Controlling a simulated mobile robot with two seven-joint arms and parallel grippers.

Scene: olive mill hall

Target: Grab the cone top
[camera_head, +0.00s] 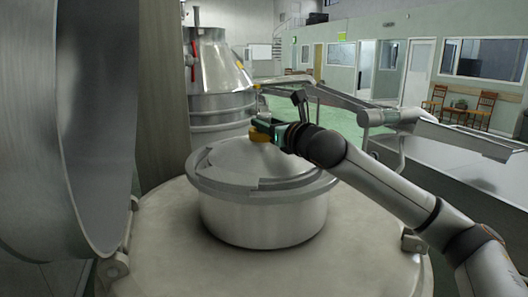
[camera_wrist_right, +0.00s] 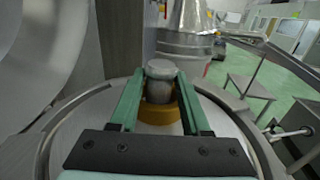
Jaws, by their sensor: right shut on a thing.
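A shallow cone-shaped metal lid (camera_head: 235,165) sits on a round steel neck (camera_head: 262,218). The cone top is a small upright grey knob (camera_wrist_right: 161,84) with a yellow ring (camera_wrist_right: 160,113) around its base, standing at the middle of the lid. In the head view the yellow part (camera_head: 260,137) shows just under my right gripper (camera_head: 262,125), and the grey part is mostly hidden. In the wrist view the green fingers of my right gripper (camera_wrist_right: 160,92) lie on both sides of the knob, shut on it. My left gripper is out of view.
The neck rises from a wide rounded vessel top (camera_head: 165,245). A large round steel cover (camera_head: 95,110) stands open at the left. A steel cone-shaped machine (camera_head: 215,75) is behind. A metal channel (camera_head: 450,135) and a trough are at the right.

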